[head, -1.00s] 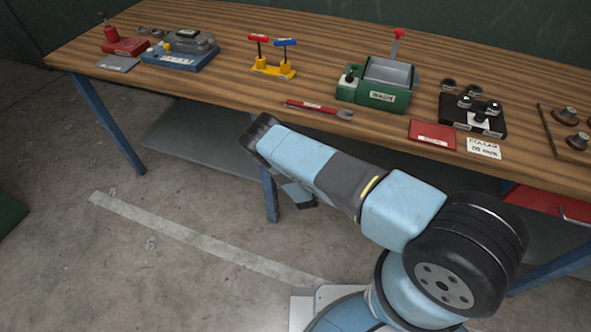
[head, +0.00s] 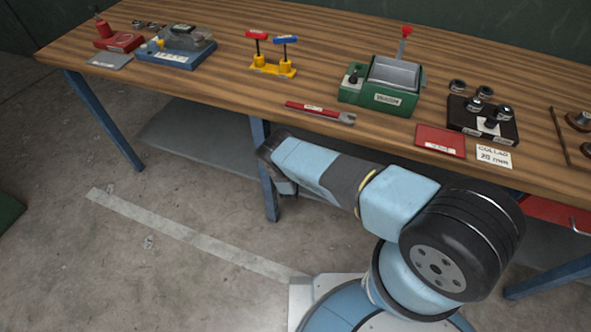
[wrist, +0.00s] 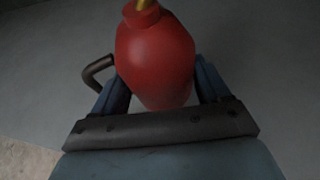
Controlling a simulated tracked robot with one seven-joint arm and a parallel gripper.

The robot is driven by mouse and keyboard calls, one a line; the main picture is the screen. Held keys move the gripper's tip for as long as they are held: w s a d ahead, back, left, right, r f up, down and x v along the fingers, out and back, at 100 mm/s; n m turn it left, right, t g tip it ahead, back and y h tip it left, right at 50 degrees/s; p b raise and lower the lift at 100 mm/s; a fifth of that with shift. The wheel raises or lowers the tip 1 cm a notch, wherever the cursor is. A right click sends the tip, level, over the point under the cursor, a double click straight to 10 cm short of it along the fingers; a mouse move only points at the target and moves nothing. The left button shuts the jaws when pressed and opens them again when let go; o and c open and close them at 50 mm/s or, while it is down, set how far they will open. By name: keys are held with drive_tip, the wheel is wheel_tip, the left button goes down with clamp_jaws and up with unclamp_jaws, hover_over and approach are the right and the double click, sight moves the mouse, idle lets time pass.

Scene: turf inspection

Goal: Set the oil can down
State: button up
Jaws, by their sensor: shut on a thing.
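The oil can (wrist: 155,58) is red and rounded, with a dark curved handle on its left and a yellowish spout cut off by the top edge of the wrist view. My gripper (wrist: 160,82) is shut on its body, one blue finger on each side. Behind the can is a plain grey surface, probably the lower shelf (head: 190,140) under the bench. I cannot tell whether the can touches it. In the head view my arm reaches left in front of the bench; my gripper and the held can are hidden there.
The wooden bench (head: 215,92) carries a green machine (head: 380,95), a red wrench (head: 318,112), a yellow stand with T-handles (head: 272,68), a blue-based device (head: 177,52) and a red bottle (head: 103,28). A blue bench leg (head: 265,180) stands close to my arm. The floor at left is open.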

drive_tip(key=shift+w+f, duration=0.2)
drive_tip(key=shift+f, duration=0.1)
wheel_tip(320, 180, down, 2)
drive_tip(key=shift+w+a, duration=0.1)
drive_tip(key=shift+a, duration=0.05)
drive_tip(key=shift+w+f, duration=0.1)
drive_tip(key=shift+f, duration=0.55)
drive_tip(key=o, duration=1.4)
drive_tip(key=v, duration=1.2)
drive_tip(key=shift+f, duration=0.1)
